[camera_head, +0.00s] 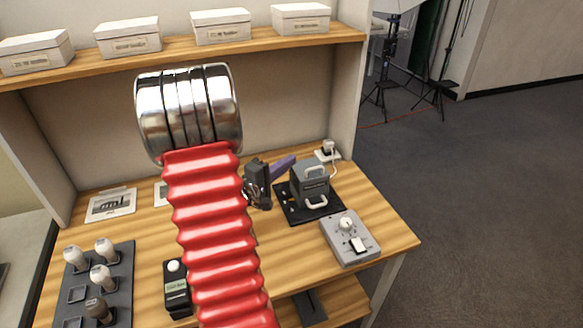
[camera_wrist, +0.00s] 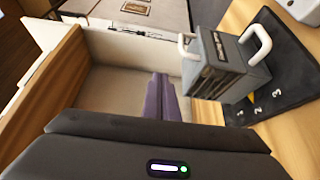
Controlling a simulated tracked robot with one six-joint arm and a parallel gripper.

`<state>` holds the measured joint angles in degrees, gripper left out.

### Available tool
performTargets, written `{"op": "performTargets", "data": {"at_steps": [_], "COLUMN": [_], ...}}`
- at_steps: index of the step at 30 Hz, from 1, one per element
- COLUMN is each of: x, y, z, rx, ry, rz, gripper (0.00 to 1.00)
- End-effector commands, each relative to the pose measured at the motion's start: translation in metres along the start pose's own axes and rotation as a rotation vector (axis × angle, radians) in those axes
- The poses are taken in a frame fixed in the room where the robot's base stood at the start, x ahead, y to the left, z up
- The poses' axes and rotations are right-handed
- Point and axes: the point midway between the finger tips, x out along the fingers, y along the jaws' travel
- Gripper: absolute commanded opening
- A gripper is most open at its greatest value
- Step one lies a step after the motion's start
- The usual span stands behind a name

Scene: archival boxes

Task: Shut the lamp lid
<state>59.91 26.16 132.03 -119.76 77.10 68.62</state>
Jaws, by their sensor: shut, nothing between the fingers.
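A grey box-shaped unit with two white handles (camera_head: 310,182) stands on a black base plate at the right of the bench; it seems to be the lamp housing. In the wrist view the same grey unit (camera_wrist: 222,68) is right of my fingers, with a dark label strip on one face. I cannot tell which part is the lid or how far it is open. My gripper (camera_head: 292,159) is just behind and left of the unit in the head view. Its purple fingers (camera_wrist: 160,95) are shut and empty, apart from the nearer white handle in the picture.
A grey control box (camera_head: 350,238) with a knob stands at the bench's front right. A dark tray of bulbs (camera_head: 90,285) is at left, and a small black device (camera_head: 177,288) is nearer the middle. Archival boxes (camera_head: 128,36) line the shelf above. My red arm hides the bench's middle.

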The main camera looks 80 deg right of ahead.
Motion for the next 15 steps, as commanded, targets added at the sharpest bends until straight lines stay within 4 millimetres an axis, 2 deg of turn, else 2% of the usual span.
{"op": "performTargets", "data": {"at_steps": [15], "x": [-0.067], "y": [-0.033], "z": [-0.018], "rx": [-0.003], "ry": [0.006], "rz": [0.000], "gripper": [0.00]}}
